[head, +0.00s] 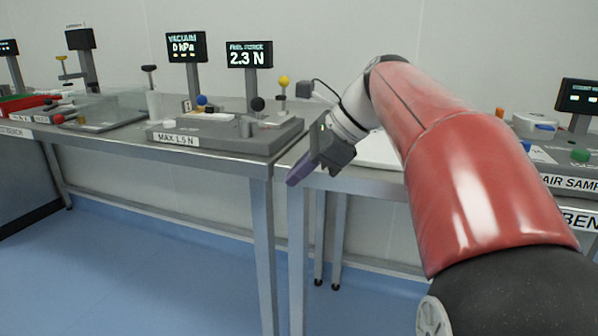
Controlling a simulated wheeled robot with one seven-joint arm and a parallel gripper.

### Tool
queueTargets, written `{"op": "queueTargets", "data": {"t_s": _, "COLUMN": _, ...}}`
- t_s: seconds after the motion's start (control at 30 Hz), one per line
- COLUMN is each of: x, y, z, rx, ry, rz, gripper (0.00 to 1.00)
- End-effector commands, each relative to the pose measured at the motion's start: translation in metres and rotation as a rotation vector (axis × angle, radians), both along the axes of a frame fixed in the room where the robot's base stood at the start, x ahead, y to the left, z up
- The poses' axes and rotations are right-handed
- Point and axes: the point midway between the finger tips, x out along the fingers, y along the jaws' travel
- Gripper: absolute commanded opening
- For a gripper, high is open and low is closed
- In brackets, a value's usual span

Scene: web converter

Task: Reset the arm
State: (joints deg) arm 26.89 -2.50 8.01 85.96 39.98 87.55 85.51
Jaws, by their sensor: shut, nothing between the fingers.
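My arm reaches in from the right side of the head view, its red links bent at the elbow. My gripper (299,172) is at the arm's end, near the middle of the picture. It points down and to the left, with its purple fingers shut and empty. It shows in front of the gap between two steel benches, beside the right end of the peel tester base (225,136). I cannot tell how far it is from the bench edges. My arm hides part of the right bench.
The left steel bench (120,143) carries displays reading "VACUUM 0 kPa" (187,47) and "PEEL FORCE 2.3 N" (249,55), with knobbed levers below. A clear cover (105,108) stands further left. An air sampler (560,165) sits at right. The blue floor (150,260) in front is clear.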

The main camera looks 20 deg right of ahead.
Motion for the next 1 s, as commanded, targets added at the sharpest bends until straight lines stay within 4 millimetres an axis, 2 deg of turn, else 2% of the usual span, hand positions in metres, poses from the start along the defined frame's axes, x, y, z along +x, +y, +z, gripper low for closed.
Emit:
{"op": "queueTargets", "data": {"t_s": 0.17, "x": -0.004, "y": 0.003, "z": -0.003, "rx": -0.023, "ry": -0.014, "rz": 0.019, "gripper": 0.00}}
{"op": "queueTargets", "data": {"t_s": 0.27, "x": -0.020, "y": 0.012, "z": -0.017, "rx": -0.123, "ry": -0.073, "rz": 0.105, "gripper": 0.00}}
{"op": "queueTargets", "data": {"t_s": 0.43, "x": -0.080, "y": 0.023, "z": -0.072, "rx": -0.475, "ry": -0.269, "rz": 0.454, "gripper": 0.00}}
{"op": "queueTargets", "data": {"t_s": 0.6, "x": -0.143, "y": 0.015, "z": -0.135, "rx": -0.844, "ry": -0.459, "rz": 0.934, "gripper": 0.00}}
{"op": "queueTargets", "data": {"t_s": 0.7, "x": -0.169, "y": 0.008, "z": -0.166, "rx": -1.003, "ry": -0.540, "rz": 1.188, "gripper": 0.00}}
{"op": "queueTargets", "data": {"t_s": 0.83, "x": -0.187, "y": 0.002, "z": -0.192, "rx": -1.127, "ry": -0.605, "rz": 1.412, "gripper": 0.00}}
{"op": "queueTargets", "data": {"t_s": 1.0, "x": -0.194, "y": -0.001, "z": -0.203, "rx": -1.176, "ry": -0.628, "rz": 1.511, "gripper": 0.00}}
